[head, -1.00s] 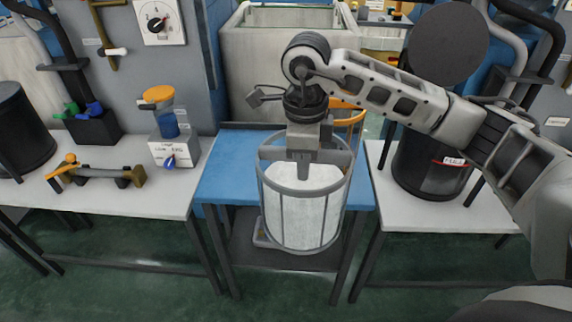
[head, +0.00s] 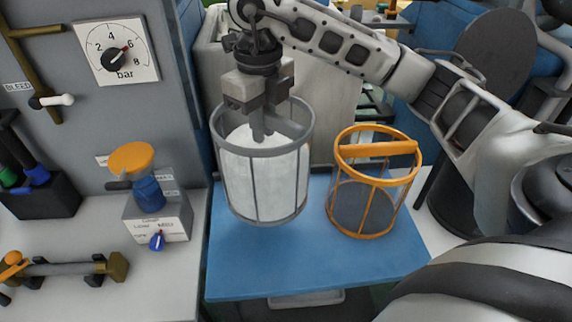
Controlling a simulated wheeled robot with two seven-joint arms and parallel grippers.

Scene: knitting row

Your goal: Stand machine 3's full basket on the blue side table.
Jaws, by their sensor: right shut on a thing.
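A grey-framed basket (head: 264,182) with white filling shows in the head view at the left part of the blue side table (head: 290,270). My right gripper (head: 264,128) comes down from above and is shut on the basket's handle bar, which crosses its top. The basket is upright. Its bottom appears at or close above the table top; I cannot tell if it touches. My left gripper is not in view.
An orange-framed basket (head: 398,190), seemingly empty, stands at the right on the blue table, beside the grey one. A white bench with an orange-topped device (head: 150,190) adjoins at left. The table's front part is clear.

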